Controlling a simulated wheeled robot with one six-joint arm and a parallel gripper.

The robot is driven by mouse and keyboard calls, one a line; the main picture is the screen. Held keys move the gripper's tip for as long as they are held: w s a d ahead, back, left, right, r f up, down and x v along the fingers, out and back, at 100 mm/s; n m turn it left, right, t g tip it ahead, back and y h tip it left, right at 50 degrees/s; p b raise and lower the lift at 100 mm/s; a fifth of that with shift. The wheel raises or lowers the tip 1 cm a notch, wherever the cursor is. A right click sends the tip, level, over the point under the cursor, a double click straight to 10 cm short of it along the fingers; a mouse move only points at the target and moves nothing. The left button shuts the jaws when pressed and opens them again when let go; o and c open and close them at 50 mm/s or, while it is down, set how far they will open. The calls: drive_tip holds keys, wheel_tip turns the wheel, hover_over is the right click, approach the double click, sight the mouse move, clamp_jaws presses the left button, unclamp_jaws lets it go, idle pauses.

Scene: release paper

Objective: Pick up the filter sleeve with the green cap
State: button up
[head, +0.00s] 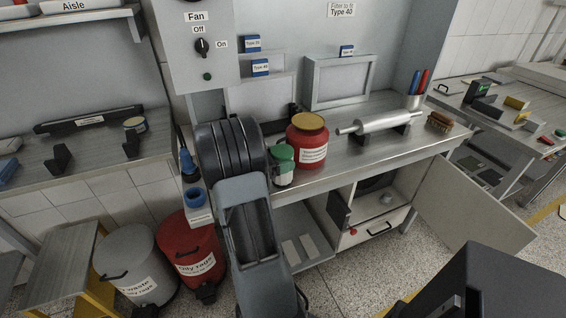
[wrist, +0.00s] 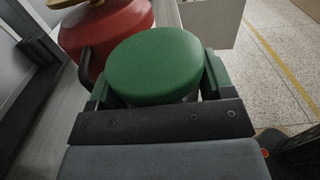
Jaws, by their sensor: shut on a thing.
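The filter sleeve with the green cap (head: 282,153) is at the front edge of the bench in the head view, its pale labelled body showing below the cap. In the wrist view its round green cap (wrist: 155,62) fills the middle. My gripper (wrist: 156,84) is shut on the sleeve, with one finger on each side just under the cap. In the head view my dark arm hides the fingers and part of the sleeve's left side. The sleeve looks upright. I cannot tell whether its base touches the bench.
A red jar with a yellow lid (head: 309,143) stands close behind and right of the sleeve. A metal roller on dark supports (head: 378,123) lies further right. Below, a cabinet door (head: 462,203) hangs open. A red bin (head: 190,248) and a grey bin (head: 135,262) stand at left.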

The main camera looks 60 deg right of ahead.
drive_tip(key=shift+c, duration=0.7)
